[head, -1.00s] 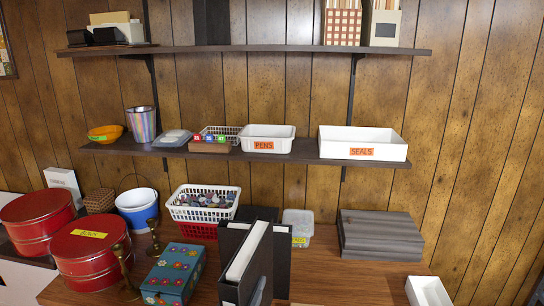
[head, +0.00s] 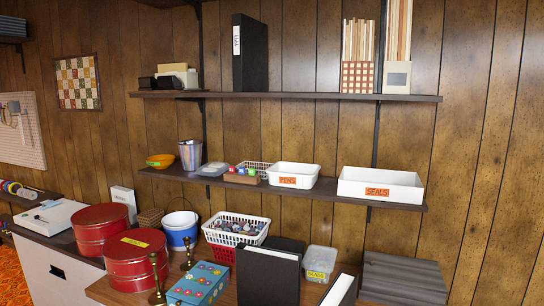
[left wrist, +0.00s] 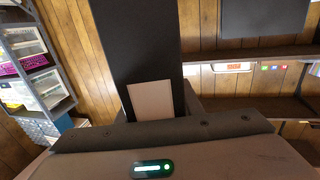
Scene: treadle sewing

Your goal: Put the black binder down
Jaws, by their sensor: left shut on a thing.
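In the left wrist view a black binder (left wrist: 135,45) with a pale label fills the middle, in front of my left gripper (left wrist: 160,125). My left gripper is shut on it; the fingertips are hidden. In the head view the held binder (head: 340,291) appears to be the one at the bottom edge, with white page edges and a dark cover, mostly cut off. Another black binder (head: 268,278) stands upright on the wooden table (head: 230,294), left of it. A third black binder (head: 250,55) stands on the upper shelf (head: 300,97). My right gripper is not in view.
A flowered blue box (head: 198,284), a white basket (head: 235,230) and a clear tub (head: 320,262) crowd the table. A grey box (head: 403,278) sits at right. The upper shelf has bare room between its binder and the striped files (head: 360,45). The lower shelf holds trays.

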